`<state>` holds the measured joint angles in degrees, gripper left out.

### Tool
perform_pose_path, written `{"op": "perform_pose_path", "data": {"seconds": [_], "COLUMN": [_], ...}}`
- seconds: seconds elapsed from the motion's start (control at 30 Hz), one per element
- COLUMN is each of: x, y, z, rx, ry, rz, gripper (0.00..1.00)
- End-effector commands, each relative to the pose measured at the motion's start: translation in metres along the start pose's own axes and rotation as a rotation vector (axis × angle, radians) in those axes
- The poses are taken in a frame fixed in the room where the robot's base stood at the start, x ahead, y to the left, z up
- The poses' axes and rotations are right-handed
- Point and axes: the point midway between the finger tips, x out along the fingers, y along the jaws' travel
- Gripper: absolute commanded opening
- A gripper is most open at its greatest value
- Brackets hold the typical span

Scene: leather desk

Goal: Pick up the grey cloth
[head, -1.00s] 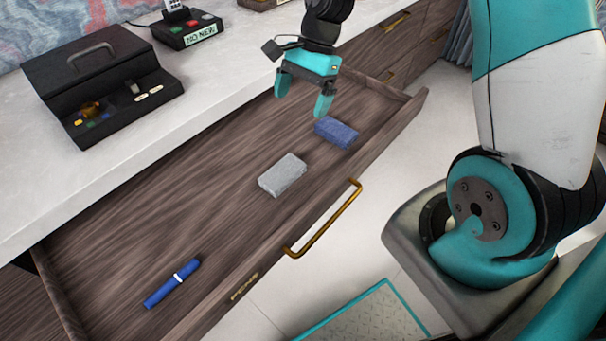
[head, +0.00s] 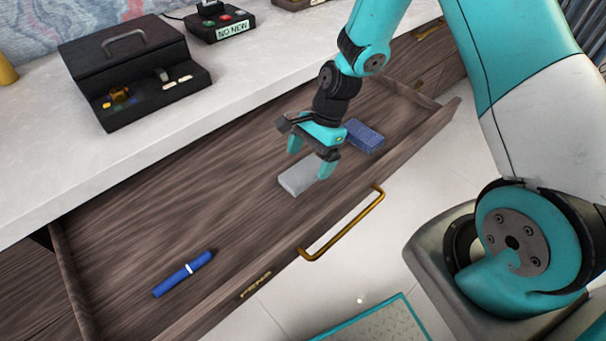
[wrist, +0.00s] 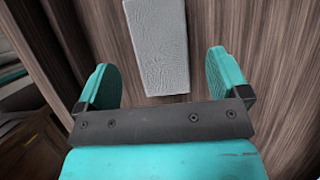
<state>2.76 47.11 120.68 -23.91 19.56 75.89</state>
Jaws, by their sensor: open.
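The grey cloth (head: 298,181) is a folded pale block lying flat in the open drawer. My gripper (head: 311,160) is open and empty, just above the cloth and hiding part of it in the head view. In the wrist view the cloth (wrist: 157,45) lies ahead of the gap between the two teal fingers (wrist: 162,82), a little left of centre, and neither finger touches it there.
A dark blue folded block (head: 363,137) lies in the drawer close behind my gripper. A blue pen (head: 183,274) lies at the drawer's near left. The wooden drawer (head: 150,228) has a front wall with a brass handle (head: 345,222). A black box (head: 133,75) stands on the counter.

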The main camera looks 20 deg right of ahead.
Motion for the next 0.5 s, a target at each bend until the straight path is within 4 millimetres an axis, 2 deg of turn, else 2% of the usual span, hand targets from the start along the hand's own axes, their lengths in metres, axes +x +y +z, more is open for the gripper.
{"op": "perform_pose_path", "data": {"seconds": [0.1, 0.2, 0.47, 0.5], "x": [0.021, 0.029, 0.031, 0.031], "y": [0.0, 0.0, 0.0, 0.0], "z": [0.001, 0.001, 0.001, 0.001], "rx": [0.0, -0.001, 0.0, 0.0], "ry": [-0.001, 0.0, 0.0, 0.0], "rz": [0.003, 0.002, -0.001, -0.001], "gripper": [0.94, 0.94, 0.94, 0.84]}}
